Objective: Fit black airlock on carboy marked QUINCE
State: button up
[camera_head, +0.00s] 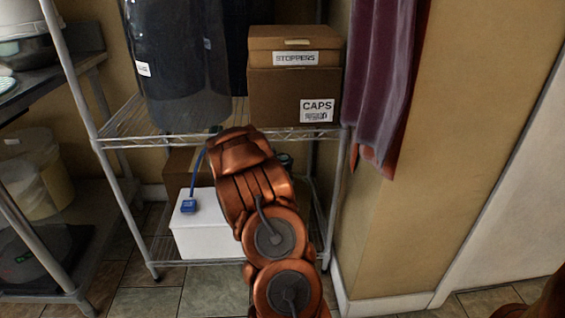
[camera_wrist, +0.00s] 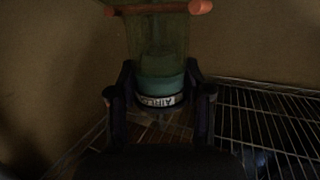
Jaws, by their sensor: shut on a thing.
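My gripper (camera_wrist: 160,92) is shut on a green see-through container (camera_wrist: 161,50) with a teal lower part, between its two dark fingers. A white band on it carries dark letters that seem to read "AIRLO", partly hidden. An orange bar (camera_wrist: 160,8) crosses its top. In the head view, my copper arm reaches into the wire rack and hides my gripper; a small dark teal thing (camera_head: 286,160) shows just right of the arm. A large dark vessel (camera_head: 180,75) with a small unreadable label stands on the upper shelf. I see no black airlock and no QUINCE mark.
Boxes marked STOPPERS (camera_head: 296,46) and CAPS (camera_head: 290,92) are stacked on the upper shelf (camera_head: 140,120). A white box (camera_head: 196,230) with a blue tag (camera_head: 188,206) sits below. Purple cloth (camera_head: 388,80) hangs at right beside a tan wall (camera_head: 450,150). A steel table (camera_head: 85,62) stands left.

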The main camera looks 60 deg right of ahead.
jog(key=o, duration=1.2)
jog(key=shift+o, duration=0.2)
jog(key=v, duration=1.2)
